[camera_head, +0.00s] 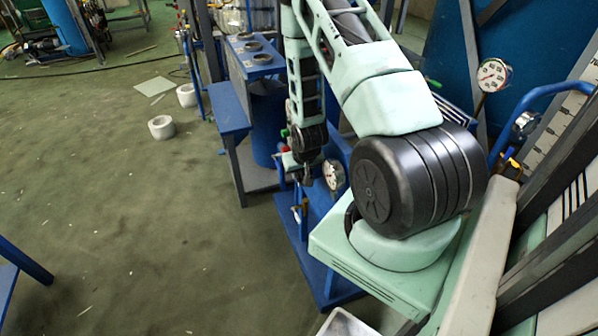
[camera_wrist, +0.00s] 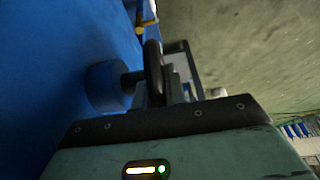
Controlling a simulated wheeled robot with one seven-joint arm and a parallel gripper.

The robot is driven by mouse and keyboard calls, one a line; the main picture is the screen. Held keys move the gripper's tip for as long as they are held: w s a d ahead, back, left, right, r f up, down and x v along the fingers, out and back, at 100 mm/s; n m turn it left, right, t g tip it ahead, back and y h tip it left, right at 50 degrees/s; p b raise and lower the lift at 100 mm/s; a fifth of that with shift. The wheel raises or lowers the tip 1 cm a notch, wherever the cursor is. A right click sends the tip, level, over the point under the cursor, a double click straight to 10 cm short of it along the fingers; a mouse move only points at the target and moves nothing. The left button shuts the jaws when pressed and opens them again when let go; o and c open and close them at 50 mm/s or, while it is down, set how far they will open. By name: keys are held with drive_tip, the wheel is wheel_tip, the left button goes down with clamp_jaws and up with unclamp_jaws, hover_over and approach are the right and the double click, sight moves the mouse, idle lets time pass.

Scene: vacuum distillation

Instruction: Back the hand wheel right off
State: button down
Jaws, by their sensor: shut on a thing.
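The hand wheel (camera_wrist: 153,62) is a dark ring seen nearly edge-on in the wrist view, on a dark stem that runs left to a blue cylindrical fitting (camera_wrist: 104,86). My gripper (camera_wrist: 168,76) is at the wheel, shut on its rim; the exact finger contact is dark and partly hidden. In the head view my gripper (camera_head: 306,180) points down beside a round pressure gauge (camera_head: 333,175) on a blue stand. The wheel cannot be made out in that view.
A yellow-handled fitting (camera_wrist: 146,24) is just beyond the wheel. A blue bench (camera_head: 232,112) with ringed holders stands behind my arm. Another gauge (camera_head: 492,75) and blue pipe are at the right.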

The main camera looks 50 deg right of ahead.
drive_tip(key=shift+r, duration=0.15)
drive_tip(key=g+p, duration=0.1)
drive_tip(key=g+y+p, duration=0.1)
drive_tip(key=shift+w+d+g+y, duration=0.1)
drive_tip(key=shift+w+g+y, duration=0.1)
drive_tip(key=shift+g+y, duration=0.15)
drive_tip(key=shift+f+g+y, duration=0.25)
drive_tip(key=shift+g+y, duration=0.7)
drive_tip(key=shift+g, duration=0.7)
drive_tip(key=c, duration=1.4)
unclamp_jaws()
drive_tip(key=shift+c, duration=0.2)
drive_tip(key=shift+r, duration=0.15)
drive_tip(key=b+v, duration=0.2)
drive_tip(key=v, duration=1.5)
drive_tip(key=shift+w+d, duration=0.25)
drive_tip(key=shift+w, duration=0.15)
